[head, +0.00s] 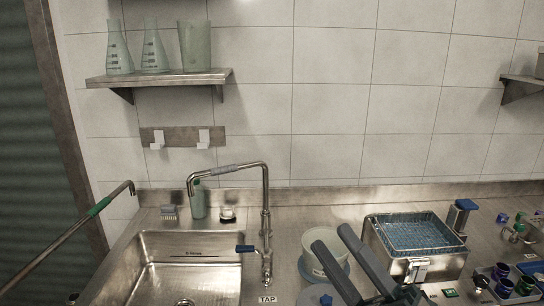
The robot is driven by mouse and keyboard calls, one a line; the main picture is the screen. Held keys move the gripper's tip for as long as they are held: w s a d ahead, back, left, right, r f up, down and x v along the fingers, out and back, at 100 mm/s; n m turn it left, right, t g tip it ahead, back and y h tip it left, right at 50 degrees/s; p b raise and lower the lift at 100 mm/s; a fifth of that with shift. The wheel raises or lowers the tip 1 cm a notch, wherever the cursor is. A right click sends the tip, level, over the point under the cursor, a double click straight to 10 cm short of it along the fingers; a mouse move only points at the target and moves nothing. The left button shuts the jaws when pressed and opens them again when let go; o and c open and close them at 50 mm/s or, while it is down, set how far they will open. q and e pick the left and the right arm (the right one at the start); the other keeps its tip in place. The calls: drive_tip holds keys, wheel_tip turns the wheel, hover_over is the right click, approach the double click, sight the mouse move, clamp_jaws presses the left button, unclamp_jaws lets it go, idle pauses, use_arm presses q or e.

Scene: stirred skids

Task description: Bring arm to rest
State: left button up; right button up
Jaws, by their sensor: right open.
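My right gripper (332,240) is at the lower middle of the head view, with two dark fingers pointing up and to the left. My left gripper is not in view.
A steel sink (150,248) with a tall tap (266,200) is left of my gripper. A steel bath with a blue mesh basket (412,232) stands to the right, close to my gripper. A tray (530,297) with small coloured pots is at the far right. A wall shelf (160,78) holds glassware.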

drive_tip(key=w+d+f+m+t+h, duration=0.1)
drive_tip(key=w+d+f+m+h, duration=0.1)
drive_tip(key=d+f+m+h, duration=0.45)
drive_tip(key=w+d+f+m+t+h, duration=0.2)
drive_tip(key=w+d+f+m+h, duration=0.15)
drive_tip(key=f+m+h, duration=0.6)
drive_tip(key=s+d+f+m+g+h, duration=0.2)
drive_tip(key=s+f+m+g, duration=0.1)
drive_tip(key=f, duration=0.3)
drive_tip(key=s+d+f+m+g+h, duration=0.1)
drive_tip(key=s+d+f+m+g, duration=0.15)
drive_tip(key=f, duration=0.45)
drive_tip(key=s+a+f+m+g, duration=0.1)
drive_tip(key=s+f+m+g, duration=0.1)
drive_tip(key=s+f+g, duration=0.6)
drive_tip(key=s+a+f+m+g, duration=0.15)
drive_tip(key=s+f+g, duration=0.25)
drive_tip(key=s+f, duration=1)
drive_tip(key=f, duration=1.1)
drive_tip(key=s+f, duration=0.2)
drive_tip(key=f, duration=1)
drive_tip(key=s+d+f+g, duration=0.2)
drive_tip(key=s+d+f, duration=0.1)
drive_tip(key=s+f, duration=1.5)
drive_tip(key=shift+f+n+y, duration=0.15)
drive_tip(key=shift+n+y, duration=0.15)
drive_tip(key=shift+n, duration=0.1)
